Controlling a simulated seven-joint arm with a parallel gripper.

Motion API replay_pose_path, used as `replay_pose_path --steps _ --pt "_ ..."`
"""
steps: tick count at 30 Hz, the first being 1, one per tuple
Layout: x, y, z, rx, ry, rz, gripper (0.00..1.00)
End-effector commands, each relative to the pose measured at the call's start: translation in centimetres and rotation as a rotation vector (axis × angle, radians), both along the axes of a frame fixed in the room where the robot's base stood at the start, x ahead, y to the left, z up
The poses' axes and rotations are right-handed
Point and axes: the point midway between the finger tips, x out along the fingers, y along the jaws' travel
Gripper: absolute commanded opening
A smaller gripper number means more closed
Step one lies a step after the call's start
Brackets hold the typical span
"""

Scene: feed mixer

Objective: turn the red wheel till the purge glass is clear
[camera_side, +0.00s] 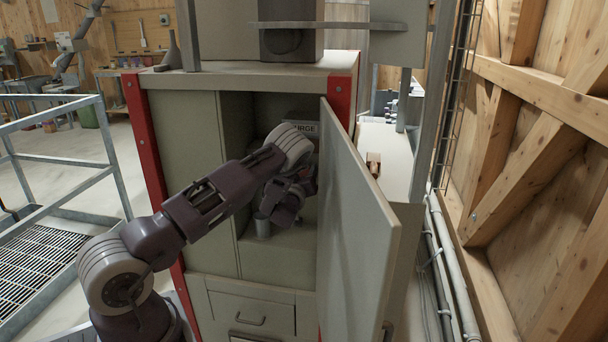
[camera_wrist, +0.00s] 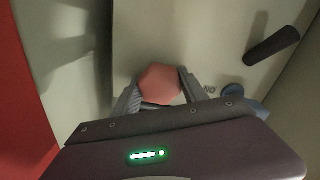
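The red wheel (camera_wrist: 160,84) shows in the wrist view as a rounded, faceted red knob against a pale panel. My gripper (camera_wrist: 161,77) has one finger on each side of it, with no gap visible at either side. In the side view my gripper (camera_side: 300,182) reaches into the open cabinet (camera_side: 186,165), and the wheel is hidden there. I cannot make out the purge glass in either view.
The open cabinet door (camera_side: 355,215) stands close to the right of my gripper. A dark bar-shaped handle (camera_wrist: 272,45) and a small blue round part (camera_wrist: 232,90) lie right of the wheel. A railing (camera_side: 60,180) stands at left.

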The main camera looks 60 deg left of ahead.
Motion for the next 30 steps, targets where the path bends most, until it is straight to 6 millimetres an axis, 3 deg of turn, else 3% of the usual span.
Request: replay_pose_path --steps 11,30 --pt "0.01 -0.03 0.01 0.046 0.046 0.0 0.1" --pt "0.04 -0.1 -0.05 0.397 0.398 0.0 0.1"
